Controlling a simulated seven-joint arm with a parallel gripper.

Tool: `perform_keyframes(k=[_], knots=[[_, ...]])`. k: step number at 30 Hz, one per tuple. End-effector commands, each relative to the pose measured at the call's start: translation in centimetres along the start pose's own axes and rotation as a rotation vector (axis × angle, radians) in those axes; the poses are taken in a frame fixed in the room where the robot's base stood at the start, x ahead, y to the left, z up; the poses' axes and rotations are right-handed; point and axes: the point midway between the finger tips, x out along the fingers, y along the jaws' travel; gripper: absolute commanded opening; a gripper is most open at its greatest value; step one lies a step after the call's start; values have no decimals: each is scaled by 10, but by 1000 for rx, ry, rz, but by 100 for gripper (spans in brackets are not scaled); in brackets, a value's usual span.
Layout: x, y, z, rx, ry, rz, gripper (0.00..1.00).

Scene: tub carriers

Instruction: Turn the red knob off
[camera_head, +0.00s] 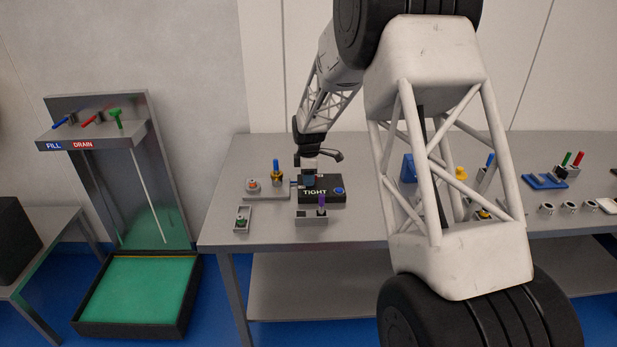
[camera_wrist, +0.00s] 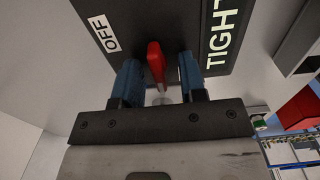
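The red knob (camera_wrist: 156,62) is a lever-like handle on a black box (camera_wrist: 185,20) in the wrist view. White labels on the box read OFF (camera_wrist: 103,33), left of the knob, and TIGHT, right of it. My gripper (camera_wrist: 159,72) is open, with its blue fingers on either side of the knob. A gap shows on the right side, and a narrower one on the left. In the head view the black box (camera_head: 326,197) sits on the metal table, and my gripper (camera_head: 308,178) is at its left part. The knob is hidden there.
A small tray (camera_head: 243,219) stands at front left. My arm covers the table's middle. A green tub (camera_head: 140,292) stands at far left.

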Motion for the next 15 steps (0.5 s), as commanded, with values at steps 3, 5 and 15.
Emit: perform_keyframes(k=[3, 5, 15], knots=[[0, 0, 0, 0, 0, 0, 38], [0, 0, 0, 0, 0, 0, 35], [0, 0, 0, 1, 0, 0, 0]])
